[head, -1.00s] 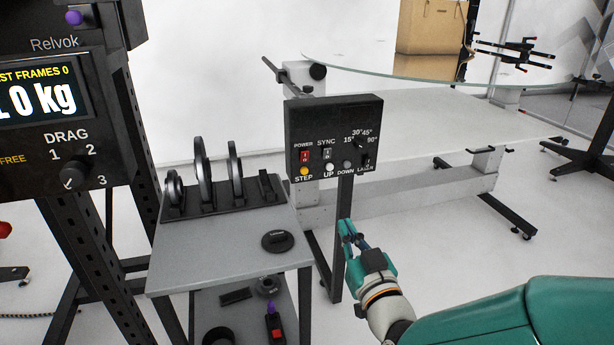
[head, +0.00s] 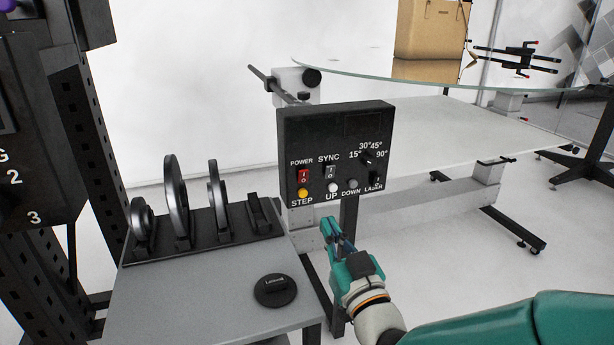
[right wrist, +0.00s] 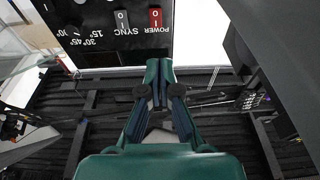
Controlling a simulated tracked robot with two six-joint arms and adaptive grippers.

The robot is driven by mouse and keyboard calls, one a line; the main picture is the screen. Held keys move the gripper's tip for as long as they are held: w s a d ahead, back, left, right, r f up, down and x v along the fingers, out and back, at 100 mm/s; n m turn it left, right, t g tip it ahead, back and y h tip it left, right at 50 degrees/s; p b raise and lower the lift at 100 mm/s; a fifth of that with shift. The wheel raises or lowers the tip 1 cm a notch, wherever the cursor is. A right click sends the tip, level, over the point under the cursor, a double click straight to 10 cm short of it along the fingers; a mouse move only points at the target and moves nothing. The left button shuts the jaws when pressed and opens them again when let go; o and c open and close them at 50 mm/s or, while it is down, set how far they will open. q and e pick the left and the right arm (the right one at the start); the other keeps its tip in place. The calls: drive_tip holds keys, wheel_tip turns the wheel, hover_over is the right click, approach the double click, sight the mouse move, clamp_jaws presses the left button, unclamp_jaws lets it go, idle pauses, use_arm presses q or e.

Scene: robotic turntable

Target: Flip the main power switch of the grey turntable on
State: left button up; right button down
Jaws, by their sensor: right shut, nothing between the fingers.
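The turntable's black control box (head: 335,125) stands on a dark post in the middle of the head view. Its red power switch (head: 303,176) is at the box's left, marked POWER, above a yellow STEP button (head: 303,193). The power switch also shows in the right wrist view (right wrist: 155,18), upside down near the top edge. My right gripper (head: 337,230) is shut and empty, below and in front of the box, apart from it. Its closed fingers also show in the right wrist view (right wrist: 158,85). The switch position is too small to tell. My left gripper is not in view.
A grey SYNC switch (head: 330,173) sits close right of the power switch. A grey cart (head: 205,300) with a rack of black discs stands at the left. A glass turntable plate (head: 370,82) with a cardboard box (head: 430,40) on it is behind.

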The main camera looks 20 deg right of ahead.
drive_tip(key=shift+s+d, duration=0.1)
drive_tip(key=shift+d, duration=0.1)
drive_tip(key=b, duration=0.1)
approach(304, 172)
drive_tip(key=x, duration=0.7)
idle(0.3)
drive_tip(key=shift+w+r+g+p, duration=0.35)
drive_tip(key=shift+r+p, duration=0.25)
drive_tip(key=shift+p, duration=0.65)
drive_tip(key=shift+f, duration=0.4)
